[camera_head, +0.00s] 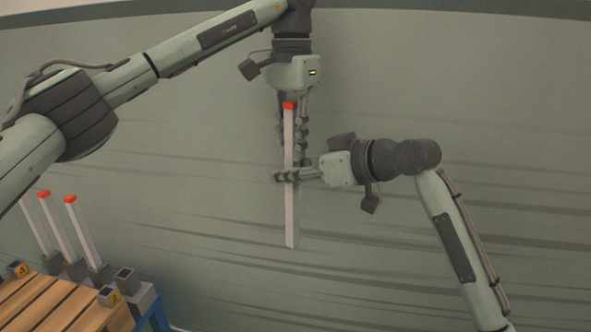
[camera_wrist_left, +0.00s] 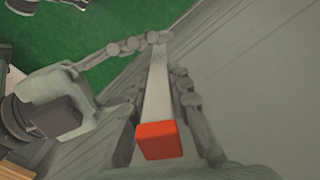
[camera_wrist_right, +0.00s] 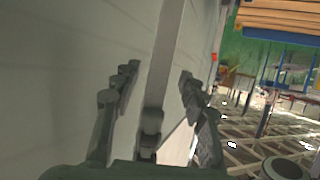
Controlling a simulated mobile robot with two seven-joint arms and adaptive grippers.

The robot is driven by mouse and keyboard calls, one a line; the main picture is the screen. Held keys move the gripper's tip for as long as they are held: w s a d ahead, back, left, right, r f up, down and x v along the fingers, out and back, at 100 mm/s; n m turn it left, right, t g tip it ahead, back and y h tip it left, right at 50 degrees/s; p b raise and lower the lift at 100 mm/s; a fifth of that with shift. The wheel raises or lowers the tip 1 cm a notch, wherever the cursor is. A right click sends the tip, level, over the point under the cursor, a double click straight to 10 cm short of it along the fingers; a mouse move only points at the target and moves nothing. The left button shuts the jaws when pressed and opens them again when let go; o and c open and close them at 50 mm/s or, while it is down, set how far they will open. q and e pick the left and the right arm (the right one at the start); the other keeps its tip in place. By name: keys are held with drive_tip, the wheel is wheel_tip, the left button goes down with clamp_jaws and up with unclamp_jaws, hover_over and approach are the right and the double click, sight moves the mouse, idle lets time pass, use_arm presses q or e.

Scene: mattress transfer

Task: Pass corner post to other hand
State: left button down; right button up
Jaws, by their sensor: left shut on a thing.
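A pale, square corner post (camera_head: 291,215) with a red cap hangs upright in front of the wall. My left gripper (camera_head: 292,150) points down and is shut on its upper part, just below the cap. In the left wrist view, the red cap (camera_wrist_left: 158,140) is close to the camera. My right gripper (camera_head: 284,177) comes in from the right, its fingers around the post's middle, below the left fingers. In the right wrist view, the post (camera_wrist_right: 165,50) runs between the spread right fingers, with a gap on the left side.
At lower left, several red-capped posts (camera_head: 85,230) stand in grey sockets beside a slatted wooden top (camera_head: 50,300). An empty grey socket (camera_head: 125,277) is at its near corner. A large plain wall (camera_head: 480,90) fills the background. The space below the held post is clear.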

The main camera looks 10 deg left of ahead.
clamp_jaws()
use_arm(q)
drive_tip(key=c, duration=1.3)
unclamp_jaws()
drive_tip(key=shift+c, duration=0.2)
